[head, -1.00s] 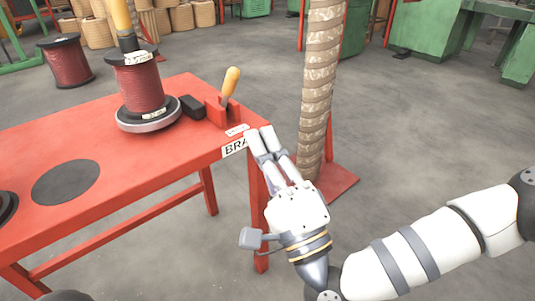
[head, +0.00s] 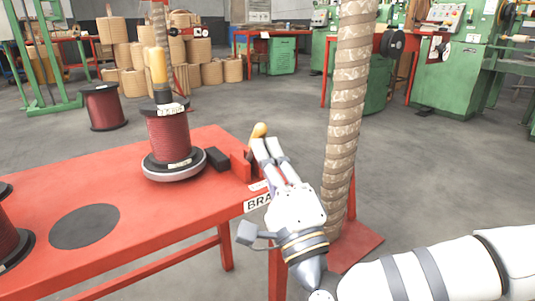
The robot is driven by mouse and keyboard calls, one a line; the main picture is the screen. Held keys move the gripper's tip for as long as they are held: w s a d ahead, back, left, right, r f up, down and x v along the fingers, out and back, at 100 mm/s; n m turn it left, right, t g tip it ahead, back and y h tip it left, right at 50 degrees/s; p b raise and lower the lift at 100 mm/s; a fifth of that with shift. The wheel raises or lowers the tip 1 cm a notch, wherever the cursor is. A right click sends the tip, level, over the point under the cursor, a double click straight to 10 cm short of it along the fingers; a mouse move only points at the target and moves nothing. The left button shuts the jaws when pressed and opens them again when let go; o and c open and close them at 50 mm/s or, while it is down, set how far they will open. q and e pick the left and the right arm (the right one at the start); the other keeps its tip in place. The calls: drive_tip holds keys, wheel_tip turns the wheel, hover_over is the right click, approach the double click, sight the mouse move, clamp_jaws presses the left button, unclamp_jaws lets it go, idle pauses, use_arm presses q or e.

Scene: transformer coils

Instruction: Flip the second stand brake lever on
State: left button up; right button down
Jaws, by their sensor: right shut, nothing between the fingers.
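The brake lever's yellow handle (head: 259,130) shows just above my right gripper's fingertips. Its red base block (head: 240,165) sits at the right end of the red table. My right gripper (head: 266,145) is shut and empty, its fingers in front of the lever. They hide the lower handle, and I cannot tell whether they touch it. Left of the lever, a red wire spool (head: 169,138) stands on a round grey stand (head: 174,172), with a black block (head: 217,158) between. A partly hidden "BRA" label (head: 257,202) is on the table's edge. My left gripper is not in view.
The red table (head: 150,215) has a flat black disc (head: 84,226) and another spool (head: 8,240) at the left edge. A wrapped column (head: 347,110) rises close to the right of my gripper. A spool (head: 103,107) stands on the floor behind.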

sight(257, 127)
drive_tip(key=shift+w+a+r+n+g+p, duration=0.15)
drive_tip(key=shift+r+g+p, duration=0.3)
drive_tip(key=shift+p, duration=0.4)
drive_tip(key=shift+w+a+r+n+g+p, duration=0.15)
drive_tip(key=shift+r+g+p, duration=0.25)
drive_tip(key=shift+p, duration=0.45)
drive_tip(key=r+g+p, duration=0.1)
drive_tip(key=p, duration=0.2)
drive_tip(key=w+a+r+g+h+p, duration=0.1)
drive_tip(key=p, duration=0.2)
drive_tip(key=shift+w+r+n+g, duration=0.2)
drive_tip(key=shift+r+n+g, duration=0.05)
drive_tip(key=shift+r+n, duration=0.15)
use_arm(q)
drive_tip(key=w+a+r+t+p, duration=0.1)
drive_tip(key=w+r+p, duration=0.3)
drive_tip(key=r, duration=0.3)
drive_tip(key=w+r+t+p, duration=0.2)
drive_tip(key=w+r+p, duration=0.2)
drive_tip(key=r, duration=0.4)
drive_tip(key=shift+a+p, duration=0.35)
drive_tip(key=shift+p, duration=0.35)
use_arm(e)
drive_tip(key=w+a+g+h, duration=0.2)
drive_tip(key=w+a+g, duration=0.1)
drive_tip(key=w+g, duration=0.1)
drive_tip(key=shift+w+a+f+n, duration=0.3)
drive_tip(key=shift+w+n, duration=0.1)
drive_tip(key=shift+w, duration=0.2)
